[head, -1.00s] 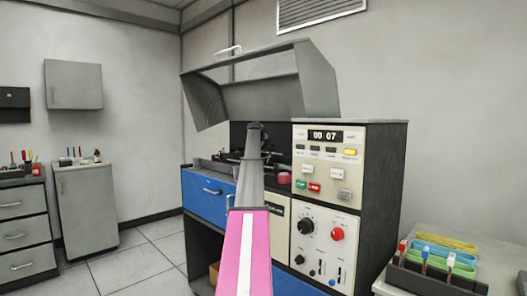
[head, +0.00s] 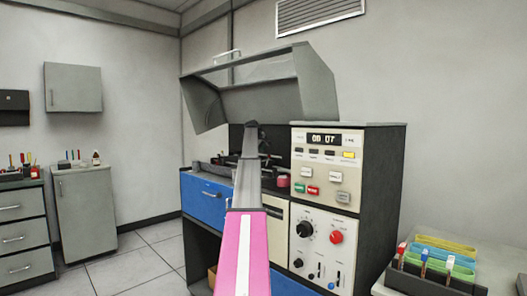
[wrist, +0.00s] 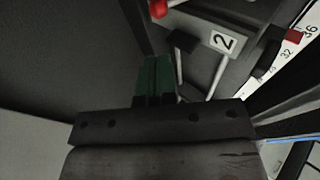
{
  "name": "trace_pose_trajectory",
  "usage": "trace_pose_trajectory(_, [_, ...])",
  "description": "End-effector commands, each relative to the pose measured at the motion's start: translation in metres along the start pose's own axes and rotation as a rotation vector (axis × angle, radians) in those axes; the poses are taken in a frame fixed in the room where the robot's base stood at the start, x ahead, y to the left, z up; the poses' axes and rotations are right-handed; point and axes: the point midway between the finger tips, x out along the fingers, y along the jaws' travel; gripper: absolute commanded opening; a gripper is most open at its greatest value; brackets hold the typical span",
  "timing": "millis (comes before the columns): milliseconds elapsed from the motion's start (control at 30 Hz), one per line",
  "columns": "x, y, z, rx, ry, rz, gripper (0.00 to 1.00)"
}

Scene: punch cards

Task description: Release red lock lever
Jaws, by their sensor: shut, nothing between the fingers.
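A red rounded knob (wrist: 158,8) shows at the top edge of the wrist view, partly cut off. It looks like the end of the red lock lever; how the lever sits cannot be told. My gripper (wrist: 157,62) has dark green fingers pressed together, with nothing between them. The fingertips are below the red knob in the picture, apart from it. In the head view my arm reaches into the machine under its raised hood (head: 318,80), and it hides my gripper and the lever.
A numbered scale (wrist: 287,52) with a red pointer lies farther right. A dark panel (wrist: 60,60) fills the left. The control panel (head: 325,165) stands right of my arm.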

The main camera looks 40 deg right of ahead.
Motion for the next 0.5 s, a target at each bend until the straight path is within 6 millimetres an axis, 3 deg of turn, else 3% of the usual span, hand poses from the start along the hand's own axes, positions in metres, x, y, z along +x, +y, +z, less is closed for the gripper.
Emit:
trace_pose_trajectory(133, [-0.019,0.008,-0.028,-0.003,0.002,0.001,0.0])
trace_pose_trajectory(500, [-0.089,0.028,-0.022,-0.001,0.002,0.001,0.0])
